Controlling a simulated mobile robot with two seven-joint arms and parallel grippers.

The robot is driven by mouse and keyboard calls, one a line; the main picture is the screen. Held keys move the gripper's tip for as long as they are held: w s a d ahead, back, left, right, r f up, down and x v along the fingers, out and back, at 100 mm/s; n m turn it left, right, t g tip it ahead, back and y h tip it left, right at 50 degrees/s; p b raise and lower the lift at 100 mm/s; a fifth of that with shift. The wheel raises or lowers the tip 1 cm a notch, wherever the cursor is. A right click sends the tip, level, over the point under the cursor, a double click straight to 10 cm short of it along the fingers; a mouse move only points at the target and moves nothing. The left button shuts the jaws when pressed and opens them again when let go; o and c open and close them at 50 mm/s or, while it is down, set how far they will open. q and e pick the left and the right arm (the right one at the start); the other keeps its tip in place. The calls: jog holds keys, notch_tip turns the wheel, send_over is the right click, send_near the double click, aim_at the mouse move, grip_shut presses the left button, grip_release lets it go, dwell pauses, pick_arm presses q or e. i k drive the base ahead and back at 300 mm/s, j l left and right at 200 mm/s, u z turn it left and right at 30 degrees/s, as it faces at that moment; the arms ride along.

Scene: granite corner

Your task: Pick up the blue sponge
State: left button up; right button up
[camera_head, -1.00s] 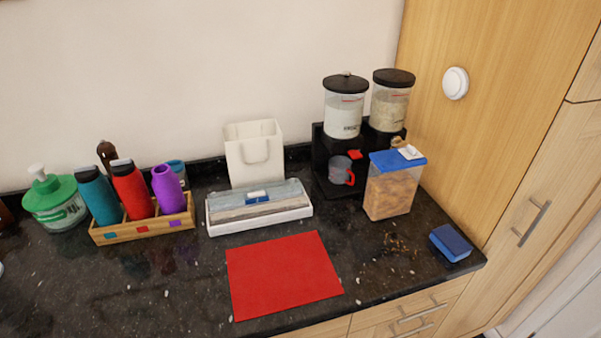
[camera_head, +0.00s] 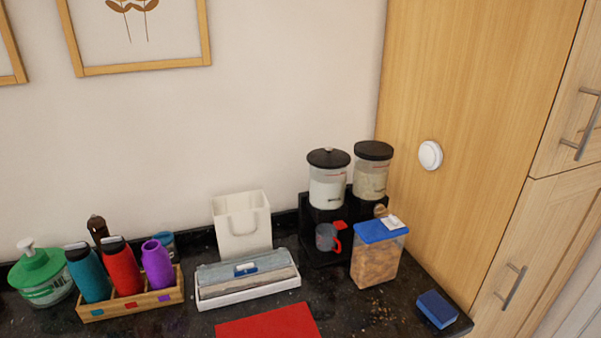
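The blue sponge (camera_head: 437,309) lies flat on the dark granite counter at its right end, near the front edge. It is a small blue block with nothing on top of it. A clear container with a blue lid (camera_head: 378,254) stands to its left and a little behind. Neither of my grippers is in view.
Brown crumbs (camera_head: 380,306) lie between container and sponge. A red mat (camera_head: 268,324) lies at the front. Behind are a black dispenser stand with a mug (camera_head: 327,238), a white bag (camera_head: 242,226), a white tray (camera_head: 250,293) and a wooden bottle crate (camera_head: 130,306). A tall wooden cabinet (camera_head: 470,130) bounds the right.

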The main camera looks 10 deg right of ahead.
aim_at(431, 303)
jog(key=z, duration=0.45)
jog(key=k+z, duration=0.15)
jog(key=z, duration=0.75)
jog(key=k+l, duration=0.05)
